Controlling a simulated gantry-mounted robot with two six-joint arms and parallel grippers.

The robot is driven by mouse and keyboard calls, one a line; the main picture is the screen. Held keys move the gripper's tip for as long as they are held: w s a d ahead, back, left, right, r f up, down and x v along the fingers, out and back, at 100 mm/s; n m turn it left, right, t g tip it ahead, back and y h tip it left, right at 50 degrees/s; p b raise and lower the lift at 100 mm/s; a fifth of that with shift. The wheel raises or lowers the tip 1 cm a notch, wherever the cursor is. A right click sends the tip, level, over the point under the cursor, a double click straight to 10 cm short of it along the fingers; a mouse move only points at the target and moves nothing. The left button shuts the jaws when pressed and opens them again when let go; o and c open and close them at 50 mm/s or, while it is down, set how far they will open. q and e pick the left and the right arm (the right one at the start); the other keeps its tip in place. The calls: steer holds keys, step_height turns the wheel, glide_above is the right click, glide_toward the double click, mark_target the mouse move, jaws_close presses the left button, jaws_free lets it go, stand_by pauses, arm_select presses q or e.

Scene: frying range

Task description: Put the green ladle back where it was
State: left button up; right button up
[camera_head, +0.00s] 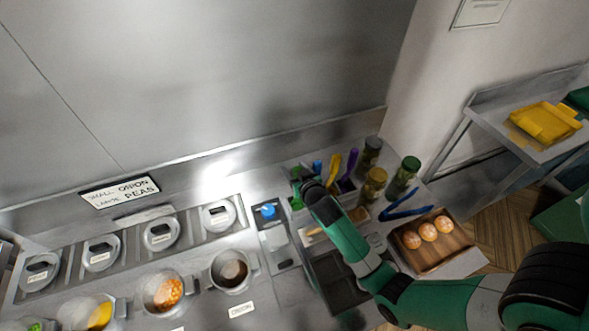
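My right arm reaches in from the lower right, and its dark gripper (308,187) is at the utensil area by the back wall. Small bright green parts, which look like the green ladle (296,203), show just left of the gripper. Most of the ladle is hidden or too small to make out. I cannot tell whether the fingers are shut on it. The utensil holder (346,186) is right of the gripper, with yellow (335,163), purple (352,160) and blue (317,166) handles standing in it. My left gripper is not in view.
Bottles (404,176) and jars stand right of the holder. Blue tongs (408,207) lie before them, near a wooden tray (452,257) of round buns. A blue-topped item (268,211) and lidded pots (219,215) are to the left. The metal wall closes off the back.

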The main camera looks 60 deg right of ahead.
steer(key=shift+r+p, duration=0.3)
steer(key=p+v, duration=0.1)
steer(key=v, duration=1.1)
steer(key=shift+f, duration=0.15)
